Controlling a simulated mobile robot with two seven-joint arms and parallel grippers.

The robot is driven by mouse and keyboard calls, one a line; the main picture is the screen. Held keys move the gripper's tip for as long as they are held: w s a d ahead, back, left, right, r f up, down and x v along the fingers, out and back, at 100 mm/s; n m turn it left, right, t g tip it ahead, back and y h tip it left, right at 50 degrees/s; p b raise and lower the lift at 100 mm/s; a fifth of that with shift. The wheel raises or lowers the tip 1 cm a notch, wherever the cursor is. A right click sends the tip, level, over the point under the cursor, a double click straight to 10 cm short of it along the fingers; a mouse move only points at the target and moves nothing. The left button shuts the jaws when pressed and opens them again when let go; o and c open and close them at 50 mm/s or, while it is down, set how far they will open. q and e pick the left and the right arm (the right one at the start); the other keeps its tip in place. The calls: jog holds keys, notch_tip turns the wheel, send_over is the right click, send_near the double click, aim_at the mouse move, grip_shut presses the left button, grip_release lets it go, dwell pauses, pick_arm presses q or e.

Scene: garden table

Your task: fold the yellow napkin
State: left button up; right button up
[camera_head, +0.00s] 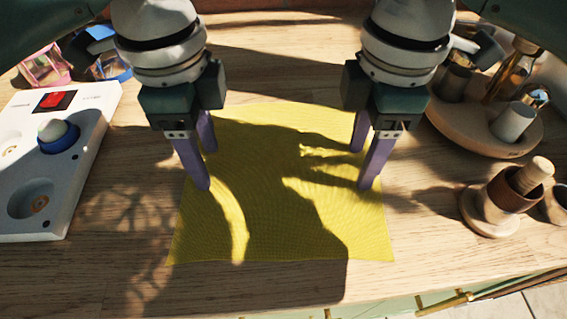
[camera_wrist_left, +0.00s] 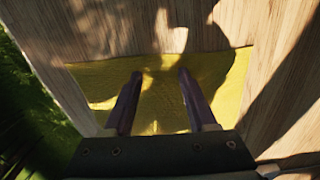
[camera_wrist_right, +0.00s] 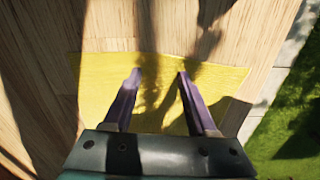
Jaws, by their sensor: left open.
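The yellow napkin (camera_head: 290,225) lies spread out flat on the wooden table. It also shows in the left wrist view (camera_wrist_left: 225,85) and in the right wrist view (camera_wrist_right: 100,85). My left gripper (camera_head: 206,168) is over the napkin's left side, with its purple fingers apart and nothing between them. My right gripper (camera_head: 363,168) is over the napkin's right side, its fingers also apart and empty. Whether any fingertip touches the cloth I cannot tell. The arms' shadows fall across the napkin.
A white panel (camera_head: 88,125) with a red switch and a blue-ringed knob lies on the left. A round wooden tray (camera_head: 470,128) with cups stands at the right, near a wooden piece with a brown ring (camera_head: 497,200). Bare table (camera_head: 270,285) lies in front.

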pick_arm(q)
jog(key=shift+c, duration=0.7)
pick_arm(e)
jog(key=shift+c, duration=0.7)
pick_arm(q)
grip_shut()
pick_arm(e)
grip_shut()
pick_arm(q)
jog(key=shift+f, duration=0.1)
pick_arm(e)
jog(key=shift+f, duration=0.1)
